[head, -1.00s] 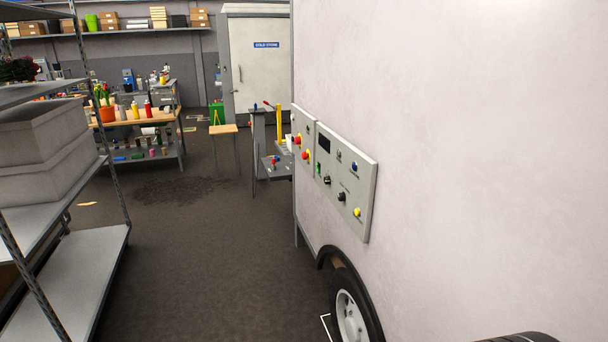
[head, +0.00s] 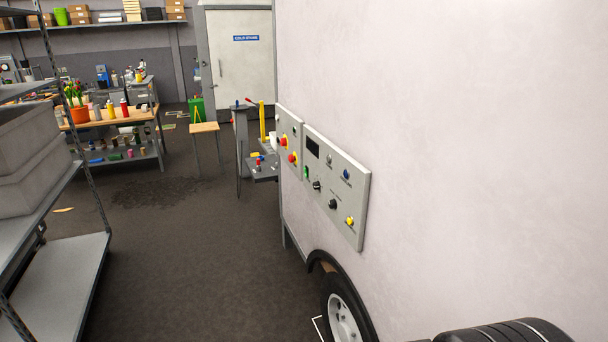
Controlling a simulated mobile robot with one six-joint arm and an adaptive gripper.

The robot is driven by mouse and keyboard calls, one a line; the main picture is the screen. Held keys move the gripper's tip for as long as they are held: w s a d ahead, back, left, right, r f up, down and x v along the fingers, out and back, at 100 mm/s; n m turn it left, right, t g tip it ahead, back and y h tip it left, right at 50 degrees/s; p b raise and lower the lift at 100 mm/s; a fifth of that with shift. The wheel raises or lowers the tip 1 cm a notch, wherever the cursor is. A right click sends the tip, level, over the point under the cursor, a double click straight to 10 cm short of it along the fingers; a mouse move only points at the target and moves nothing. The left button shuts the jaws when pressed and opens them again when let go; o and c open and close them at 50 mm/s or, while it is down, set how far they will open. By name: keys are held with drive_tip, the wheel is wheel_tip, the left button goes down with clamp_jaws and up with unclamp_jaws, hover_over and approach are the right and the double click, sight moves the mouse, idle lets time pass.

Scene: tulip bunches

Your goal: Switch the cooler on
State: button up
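The cooler looks to be the big pale, wheeled body (head: 440,130) filling the right side. A grey control panel (head: 344,222) is fixed to its side. It carries a dark display (head: 312,147), a green switch (head: 306,173), two black knobs (head: 317,186), a blue button (head: 346,174) and a yellow button (head: 350,221). The labels and switch positions are too small to read. A dark ribbed part of my arm shows at bottom right; my gripper is not in view.
A metal shelf rack (head: 70,275) with grey crates (head: 30,180) stands at left. A wheel (head: 345,310) is below the panel. A workbench (head: 110,122), a small stool (head: 204,128) and a white door (head: 240,75) are farther back. The floor (head: 180,260) between rack and cooler is clear.

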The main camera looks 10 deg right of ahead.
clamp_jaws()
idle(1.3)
